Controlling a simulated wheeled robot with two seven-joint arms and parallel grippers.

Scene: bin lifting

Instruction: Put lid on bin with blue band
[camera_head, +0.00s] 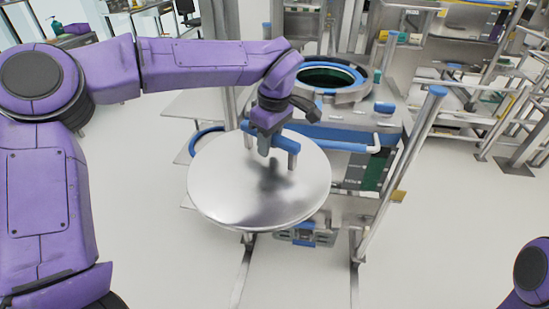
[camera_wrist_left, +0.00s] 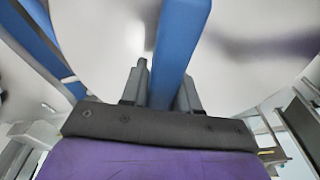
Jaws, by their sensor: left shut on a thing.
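The lid (camera_head: 240,190) is a round, shiny metal disc with a blue bar handle (camera_head: 286,144) on top. My left gripper (camera_head: 265,143) is shut on the lid's handle, which runs between its fingers in the left wrist view (camera_wrist_left: 178,55). The lid is in front of the bin and off its opening, tilted a little towards me. The bin with the blue band (camera_head: 328,76) stands behind the lid, with its round, dark opening uncovered. The lid hides part of the stand below. My right gripper is out of view; only a piece of my right arm shows at the lower right.
A metal cart with a blue push bar (camera_head: 335,143) and blue-capped posts (camera_head: 438,91) stands around the bin. Shelving with small parts (camera_head: 470,60) fills the back right. The pale floor (camera_head: 440,240) is clear at the front right.

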